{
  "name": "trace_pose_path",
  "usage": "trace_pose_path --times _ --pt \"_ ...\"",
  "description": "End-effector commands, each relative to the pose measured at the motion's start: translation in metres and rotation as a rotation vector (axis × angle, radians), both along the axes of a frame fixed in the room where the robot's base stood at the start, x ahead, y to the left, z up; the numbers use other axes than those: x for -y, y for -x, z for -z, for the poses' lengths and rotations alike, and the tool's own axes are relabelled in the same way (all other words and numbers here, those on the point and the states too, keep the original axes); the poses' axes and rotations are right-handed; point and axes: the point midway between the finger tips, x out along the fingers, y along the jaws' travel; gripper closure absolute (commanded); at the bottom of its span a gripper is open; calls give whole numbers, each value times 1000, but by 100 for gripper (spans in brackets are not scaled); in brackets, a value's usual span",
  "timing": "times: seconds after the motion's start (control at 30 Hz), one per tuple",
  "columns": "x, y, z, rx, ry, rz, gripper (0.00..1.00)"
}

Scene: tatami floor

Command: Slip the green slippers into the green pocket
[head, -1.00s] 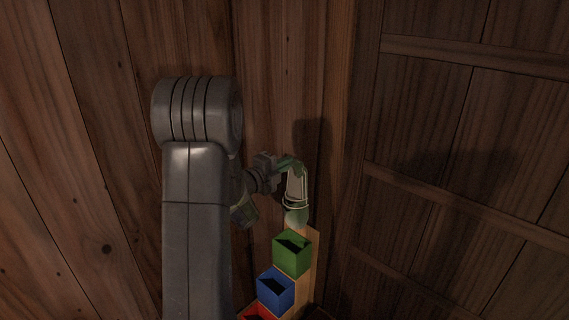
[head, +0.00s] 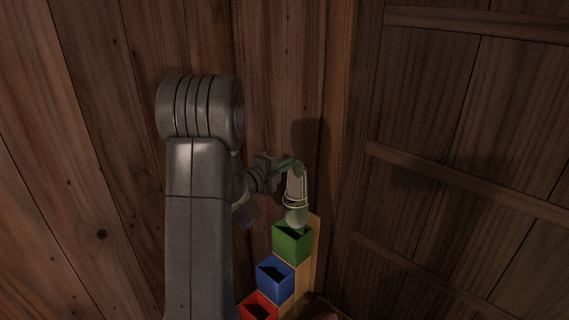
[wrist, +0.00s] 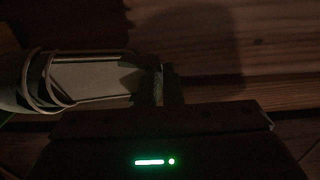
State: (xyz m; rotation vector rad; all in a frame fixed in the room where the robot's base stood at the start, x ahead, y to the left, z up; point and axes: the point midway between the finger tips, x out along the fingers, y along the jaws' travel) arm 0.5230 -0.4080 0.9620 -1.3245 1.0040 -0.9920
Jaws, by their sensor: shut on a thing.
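My gripper (head: 290,165) is shut on the green slippers (head: 296,196), a pale grey-green pair hanging downward with a light band around them. In the wrist view the slippers (wrist: 90,75) stretch left from the jaws, with the pale band looped near their far end. The green pocket (head: 292,244) is an open-topped box at the top of a wooden board. The lower end of the slippers is at the pocket's opening in the head view. I cannot tell whether the tip is inside it or just above it.
A blue pocket (head: 276,279) and a red pocket (head: 260,308) sit lower on the same wooden board (head: 313,262). A plank wall (head: 290,60) stands behind. A framed wooden panel (head: 470,130) is at the right, and its side is clear.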

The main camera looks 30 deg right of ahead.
Motion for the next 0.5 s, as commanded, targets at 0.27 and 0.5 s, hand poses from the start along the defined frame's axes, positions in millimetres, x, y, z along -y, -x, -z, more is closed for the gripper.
trace_pose_path --times 0.27,0.5 --pt "0 0 20 0 1 0 100" --pt "0 0 34 0 1 0 100"
